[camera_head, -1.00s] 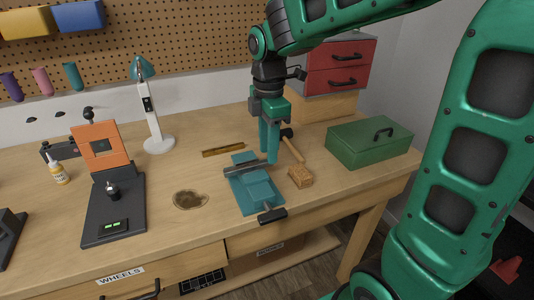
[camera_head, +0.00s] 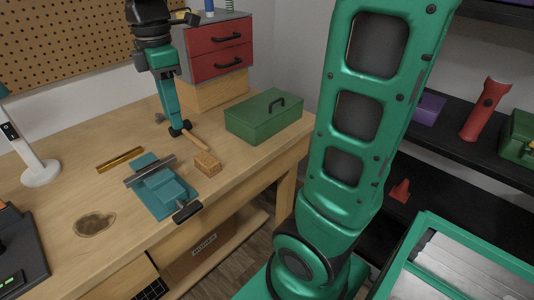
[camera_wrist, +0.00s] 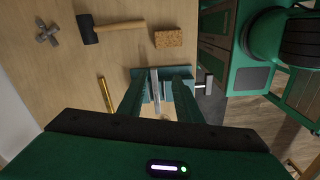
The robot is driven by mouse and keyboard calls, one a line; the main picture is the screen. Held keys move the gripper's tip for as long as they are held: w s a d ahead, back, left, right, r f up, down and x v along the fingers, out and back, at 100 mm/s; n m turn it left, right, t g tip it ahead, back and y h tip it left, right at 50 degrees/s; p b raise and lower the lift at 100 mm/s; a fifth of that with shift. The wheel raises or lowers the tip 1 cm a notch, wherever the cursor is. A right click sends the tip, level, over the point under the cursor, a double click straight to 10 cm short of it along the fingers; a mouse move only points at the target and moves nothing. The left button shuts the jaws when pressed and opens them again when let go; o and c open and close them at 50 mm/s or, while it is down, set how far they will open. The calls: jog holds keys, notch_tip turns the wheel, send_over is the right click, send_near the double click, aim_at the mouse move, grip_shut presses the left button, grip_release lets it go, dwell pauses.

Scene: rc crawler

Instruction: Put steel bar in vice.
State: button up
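The blue vice (camera_head: 168,195) stands on the workbench, with its dark handle toward the front edge; the wrist view shows it (camera_wrist: 181,74) beyond my fingers. A grey steel bar (camera_head: 146,172) lies across the vice; in the wrist view the bar (camera_wrist: 155,82) appears between the jaws and sticks out past them. I cannot tell how deep it sits or whether the jaws clamp it. My gripper (camera_head: 172,110) is above and behind the vice, clear of it. In the wrist view my gripper's fingers (camera_wrist: 157,92) are apart with nothing held.
A brass bar (camera_head: 120,160) lies left of the vice. A hammer (camera_head: 195,140) and a cork-brown block (camera_head: 207,164) lie on the right. A green toolbox (camera_head: 262,118) and red drawers (camera_head: 218,52) stand farther right and back. A lamp (camera_head: 40,172) stands at left.

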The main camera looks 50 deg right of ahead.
jog(key=s+d+f+m, duration=0.6)
jog(key=s+d+m, duration=0.1)
jog(key=s+m, duration=0.3)
jog(key=s+d+f+m, duration=0.6)
jog(key=s+d+m, duration=0.1)
jog(key=s+m, duration=0.4)
jog(key=shift+s+d+m, duration=0.3)
jog(key=shift+d+m, duration=0.05)
jog(key=shift+m, duration=0.05)
jog(key=shift+w, duration=0.1)
jog(key=shift+w+f, duration=0.2)
jog(key=shift+w, duration=0.3)
